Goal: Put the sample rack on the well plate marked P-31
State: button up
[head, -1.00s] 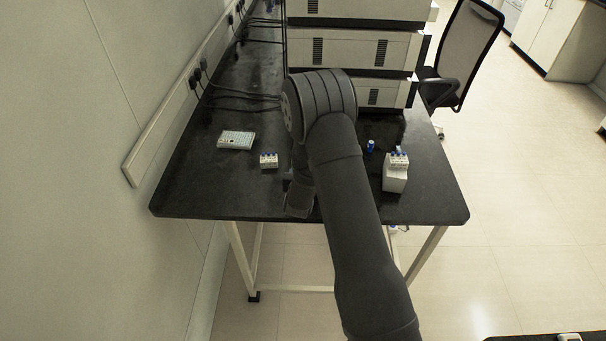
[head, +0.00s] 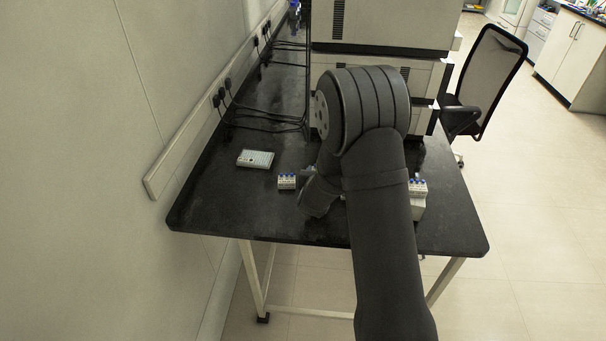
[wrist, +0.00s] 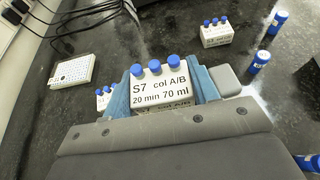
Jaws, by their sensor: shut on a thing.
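My gripper (wrist: 165,95) is shut on a white sample rack (wrist: 160,97) with three blue caps, labelled "S7 col A/B 20 min 70 ml". The rack sits upright between the blue-grey finger pads. A pale well plate (head: 255,158) lies flat on the dark bench at the left in the head view. It also shows at the left in the wrist view (wrist: 70,70), apart from the held rack. I cannot read a P-31 mark on it. In the head view my arm hides the held rack and most of the gripper.
A similar blue-capped rack (head: 287,181) stands near the plate on the dark bench (head: 240,215). Another rack (head: 417,187) stands on a white box at right. In the wrist view a further rack (wrist: 215,32) and blue vials (wrist: 260,60) stand beyond. Cables (head: 270,117) lie along the wall.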

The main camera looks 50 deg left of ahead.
jog(key=w+a+r, duration=0.2)
jog(key=a, duration=0.7)
send_over(261, 161)
jog(key=f, duration=0.4)
jog(key=shift+w+d+f, duration=0.2)
jog(key=shift+w+f, duration=0.1)
jog(key=shift+f, duration=0.05)
jog(key=shift+s+a+f, duration=0.25)
jog(key=shift+f, duration=1.95)
jog(key=shift+f, duration=0.15)
jog(key=o, duration=1)
